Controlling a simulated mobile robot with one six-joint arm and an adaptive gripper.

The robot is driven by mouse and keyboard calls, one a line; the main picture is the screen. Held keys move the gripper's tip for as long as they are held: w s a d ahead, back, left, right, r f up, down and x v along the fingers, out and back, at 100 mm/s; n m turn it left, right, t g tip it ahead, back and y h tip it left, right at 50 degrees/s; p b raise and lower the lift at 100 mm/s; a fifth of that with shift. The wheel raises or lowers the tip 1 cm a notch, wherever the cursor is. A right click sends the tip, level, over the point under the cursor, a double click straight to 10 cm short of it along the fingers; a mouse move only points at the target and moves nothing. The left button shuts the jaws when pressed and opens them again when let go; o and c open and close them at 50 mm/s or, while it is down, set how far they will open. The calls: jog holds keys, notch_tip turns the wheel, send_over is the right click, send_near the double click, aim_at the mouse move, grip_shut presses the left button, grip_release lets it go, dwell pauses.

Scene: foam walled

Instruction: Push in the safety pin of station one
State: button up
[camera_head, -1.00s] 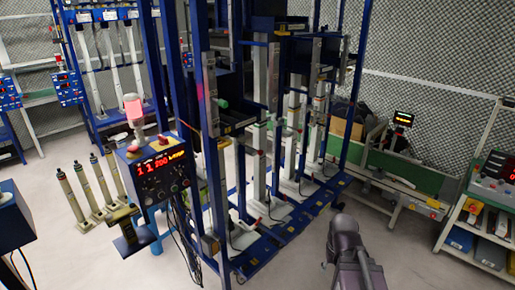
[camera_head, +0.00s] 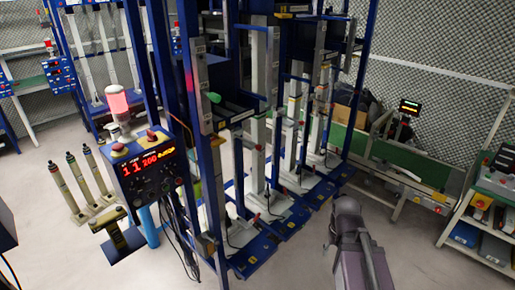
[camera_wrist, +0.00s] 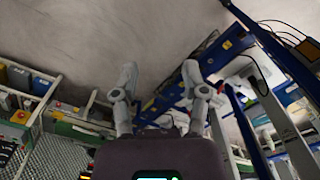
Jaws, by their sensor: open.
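The test rig stands in the middle of the head view, with blue posts (camera_head: 188,80) and several upright grey cylinders on blue base plates. A green knob (camera_head: 213,98) sticks out from the nearest grey column; I cannot tell whether it is the safety pin of station one. My gripper (camera_wrist: 160,72) shows in the wrist view with its two fingers spread and nothing between them. In the head view my dark arm is at the lower right, apart from the rig. The rig's blue base (camera_wrist: 205,60) also shows behind the fingers in the wrist view.
A control box (camera_head: 150,170) with red digits and a red lamp stands left of the rig. Loose dampers (camera_head: 80,185) stand on the floor at left. A green conveyor (camera_head: 400,160) and a shelf (camera_head: 485,215) are at right. Floor in front is clear.

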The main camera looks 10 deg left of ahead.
dwell(0.5)
jog(key=shift+o, duration=1.1)
jog(key=shift+a, duration=0.2)
jog(key=w+a+m+t+y+b, duration=0.4)
jog(key=w+a+m+y, duration=0.4)
jog(key=w+a, duration=0.65)
jog(key=w+a+r+m+t+y+b, duration=0.1)
jog(key=w+r+m+t+y+b, duration=0.1)
jog(key=w+r+m, duration=0.3)
jog(key=w+a+r+m+t+y+b, duration=0.1)
jog(key=w+r+m+t+y, duration=0.3)
jog(key=w+m, duration=0.5)
jog(key=shift+w+a+r+m+t+b, duration=0.15)
jog(key=shift+w+r+m+t+b, duration=0.45)
jog(key=shift+w, duration=1.45)
jog(key=shift+w+a+f+n, duration=0.1)
jog(key=shift+n, duration=0.3)
